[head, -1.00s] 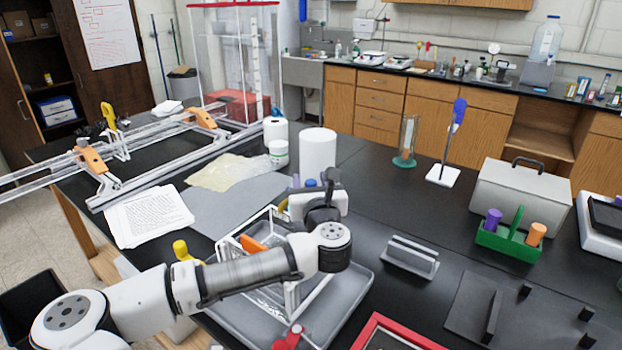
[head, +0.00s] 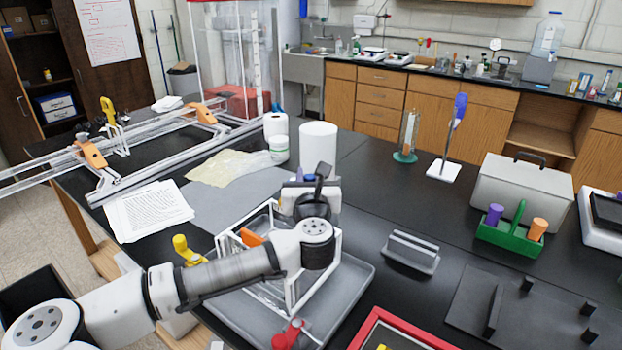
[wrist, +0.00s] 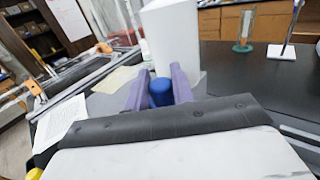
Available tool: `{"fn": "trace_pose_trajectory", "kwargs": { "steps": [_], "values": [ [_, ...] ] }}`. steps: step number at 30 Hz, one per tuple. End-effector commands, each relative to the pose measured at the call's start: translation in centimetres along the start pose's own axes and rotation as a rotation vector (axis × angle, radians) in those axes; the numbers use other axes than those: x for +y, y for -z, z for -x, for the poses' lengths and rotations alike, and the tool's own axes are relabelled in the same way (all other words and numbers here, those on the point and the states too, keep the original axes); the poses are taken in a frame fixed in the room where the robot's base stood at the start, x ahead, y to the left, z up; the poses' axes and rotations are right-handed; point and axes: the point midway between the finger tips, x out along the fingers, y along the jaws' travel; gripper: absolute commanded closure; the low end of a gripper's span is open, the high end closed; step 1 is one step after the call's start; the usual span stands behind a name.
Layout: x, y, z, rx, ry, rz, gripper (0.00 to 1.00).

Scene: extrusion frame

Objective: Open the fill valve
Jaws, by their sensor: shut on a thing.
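My gripper (wrist: 159,88) has two purple fingers, shut on a blue knob (wrist: 161,92) that stands between them in the wrist view. In the head view the blue knob (head: 309,178) shows as a small patch above my wrist, and my arm hides most of the gripper. Below my wrist is a clear-walled, white-edged frame box (head: 335,262) in a grey tray (head: 362,275). An orange handle (head: 251,238) shows at the box, a yellow handle (head: 183,247) to its left and a red handle (head: 287,336) in front. No label shows which one is the fill valve.
A white cylinder (head: 318,145) stands just behind my gripper. Paper sheets (head: 148,212) lie left, and a grey slotted block (head: 410,255) sits right of the tray. A green rack (head: 513,238) and a grey case (head: 520,192) stand farther right. The black bench between is clear.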

Motion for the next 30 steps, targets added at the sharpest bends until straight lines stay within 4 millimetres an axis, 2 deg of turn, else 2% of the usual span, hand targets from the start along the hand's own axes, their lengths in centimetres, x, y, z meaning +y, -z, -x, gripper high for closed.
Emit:
{"fn": "trace_pose_trajectory", "kwargs": {
  "steps": [14, 30],
  "values": [
    [2.2, 0.2, 1.1, -0.001, 0.408, -0.004, 0.99],
    [4.2, 0.3, 1.4, -0.003, 0.846, 0.0, 0.99]
  ]
}}
